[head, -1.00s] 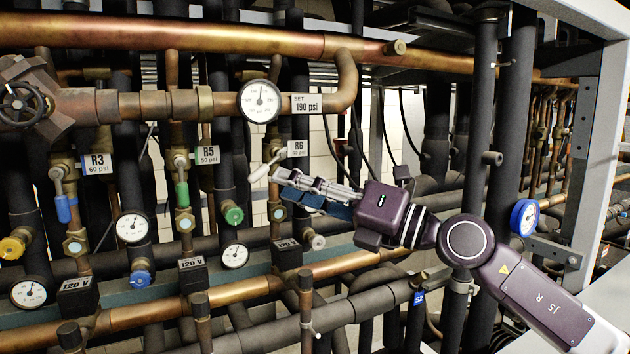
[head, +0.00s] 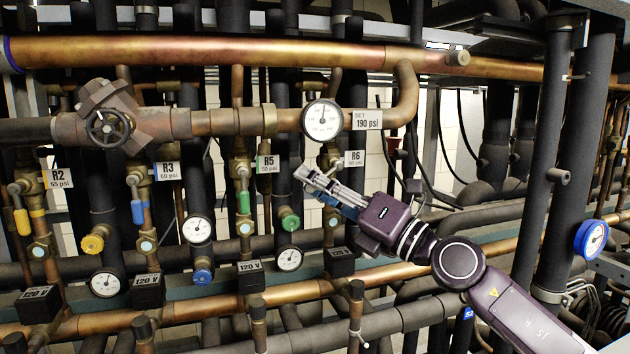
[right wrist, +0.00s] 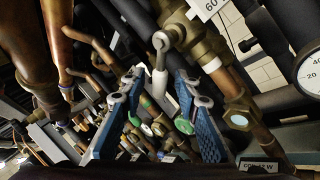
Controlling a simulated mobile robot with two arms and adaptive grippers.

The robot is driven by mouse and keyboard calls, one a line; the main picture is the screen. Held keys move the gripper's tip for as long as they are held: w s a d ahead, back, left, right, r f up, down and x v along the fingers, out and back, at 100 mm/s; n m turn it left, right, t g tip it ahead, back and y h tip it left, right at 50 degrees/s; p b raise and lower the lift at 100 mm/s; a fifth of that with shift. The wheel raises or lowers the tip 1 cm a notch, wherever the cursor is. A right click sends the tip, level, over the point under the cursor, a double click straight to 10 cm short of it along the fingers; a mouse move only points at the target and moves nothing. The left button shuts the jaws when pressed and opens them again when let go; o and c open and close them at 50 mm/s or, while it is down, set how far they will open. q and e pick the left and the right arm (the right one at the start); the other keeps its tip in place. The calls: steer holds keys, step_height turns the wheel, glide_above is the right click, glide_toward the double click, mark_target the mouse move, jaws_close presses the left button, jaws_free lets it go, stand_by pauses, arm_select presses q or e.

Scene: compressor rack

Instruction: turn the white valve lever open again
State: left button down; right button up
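The white valve lever (right wrist: 160,80) hangs from its round metal pivot on a brass valve in the right wrist view. My right gripper (right wrist: 158,80) is open, with one blue-padded finger on each side of the lever. The lever lies between the fingertips, with a visible gap on both sides. In the head view my right gripper (head: 308,175) is just left of and below the R6 tag (head: 354,158), in front of that valve. My left gripper is not in view.
A copper pipe (head: 220,53) runs across above, with a gauge (head: 322,119) below it. The R5 valve's green lever (head: 244,202) and a green knob (head: 290,221) are left of my gripper. A black post (head: 540,180) stands right, near my right arm.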

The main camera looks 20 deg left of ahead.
jaws_close()
steer(key=shift+d+f+n, duration=0.1)
steer(key=shift+n, duration=0.2)
stand_by(0.3)
steer(key=shift+w+d+f+n+g+h+b, duration=0.3)
steer(key=shift+n+g+h+b, duration=0.2)
steer(key=shift+n, duration=0.45)
steer(key=shift+w+d+f+n+g+h+b, duration=0.15)
steer(key=shift+d+f+n+g+h+b, duration=0.2)
steer(key=shift+n+h, duration=0.5)
steer(key=shift+w+d+f+n+g+h+b, duration=0.25)
steer(key=shift+d+f+n+g+h+b, duration=0.15)
steer(key=shift+n, duration=0.7)
steer(key=shift+r, duration=0.1)
jaws_free()
